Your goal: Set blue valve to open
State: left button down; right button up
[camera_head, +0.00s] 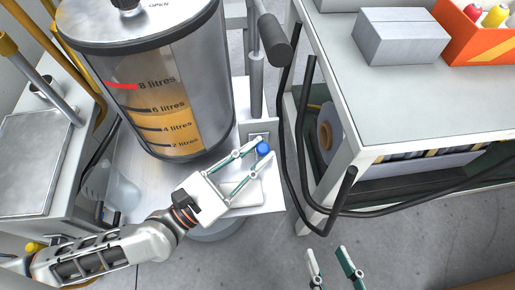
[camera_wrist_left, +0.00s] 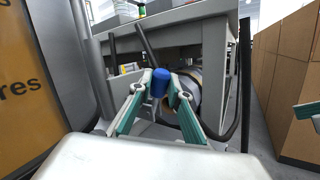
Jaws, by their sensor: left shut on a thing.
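The blue valve (camera_head: 263,148) is a small blue knob beside the base of the large clear tank (camera_head: 222,60). My left gripper (camera_head: 255,147) reaches it from the lower left and its fingertips are closed around it. In the left wrist view the blue valve (camera_wrist_left: 160,82) sits between the two fingertips of my left gripper (camera_wrist_left: 157,93). The valve's stem and its setting are hidden or too small to tell. My right gripper (camera_head: 331,257) shows at the bottom edge, with its fingers apart and nothing between them.
The tank holds orange liquid up to about the 6 litres mark. A white workbench (camera_head: 420,90) stands to the right, with a grey box (camera_head: 400,36) and an orange crate (camera_head: 480,30) on it. Black hoses (camera_head: 310,190) hang between valve and bench. The floor (camera_head: 400,240) at lower right is clear.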

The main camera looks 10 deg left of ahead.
pick_arm(q)
jog(key=c, duration=1.9)
grip_release()
jog(key=v, duration=1.2)
